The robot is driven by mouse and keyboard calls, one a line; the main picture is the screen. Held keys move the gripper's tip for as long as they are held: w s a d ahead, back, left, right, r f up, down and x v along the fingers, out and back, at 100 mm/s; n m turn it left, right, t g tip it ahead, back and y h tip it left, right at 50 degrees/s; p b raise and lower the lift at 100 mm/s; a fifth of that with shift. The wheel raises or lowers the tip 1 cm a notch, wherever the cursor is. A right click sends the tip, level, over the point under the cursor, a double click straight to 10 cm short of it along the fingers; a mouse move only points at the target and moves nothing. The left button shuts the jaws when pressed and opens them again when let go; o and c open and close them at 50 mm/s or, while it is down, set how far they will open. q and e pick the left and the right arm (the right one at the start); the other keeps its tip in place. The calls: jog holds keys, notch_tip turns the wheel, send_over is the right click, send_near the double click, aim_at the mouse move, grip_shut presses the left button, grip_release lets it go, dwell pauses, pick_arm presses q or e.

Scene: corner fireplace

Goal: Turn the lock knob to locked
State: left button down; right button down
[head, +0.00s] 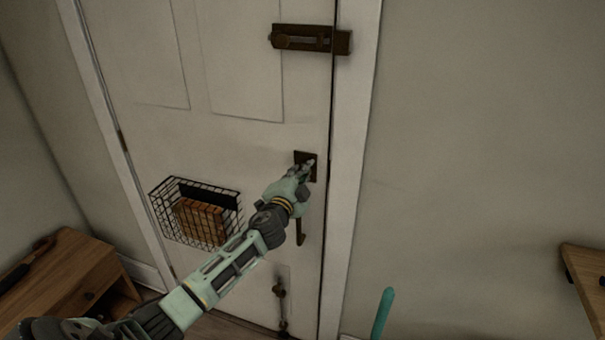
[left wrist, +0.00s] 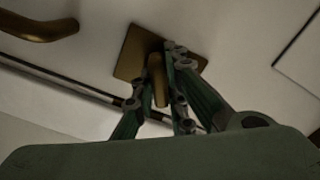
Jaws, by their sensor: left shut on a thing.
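The lock knob is a brass thumb-turn (left wrist: 158,84) on a square brass plate (left wrist: 135,56), which shows on the white door (head: 235,75) in the head view as a dark plate (head: 302,157) near the right edge. My left gripper (head: 306,168) reaches up to this plate. In the left wrist view my left gripper (left wrist: 160,92) has its fingers on both sides of the thumb-turn, shut on it. In the head view the gripper hides most of the knob. My right gripper is not in view.
A door handle (head: 300,228) hangs just below the plate. A slide bolt (head: 310,39) sits above it. A wire basket (head: 178,222) with a wooden item is on the door at left. A wooden cabinet (head: 72,270) stands lower left.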

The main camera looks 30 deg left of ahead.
pick_arm(q)
jog(key=m, duration=0.6)
jog(key=shift+f, duration=0.15)
jog(key=shift+m, duration=0.3)
jog(key=c, duration=1.8)
grip_release()
jog(key=shift+o, duration=0.2)
jog(key=v, duration=1.2)
jog(key=shift+f, duration=0.1)
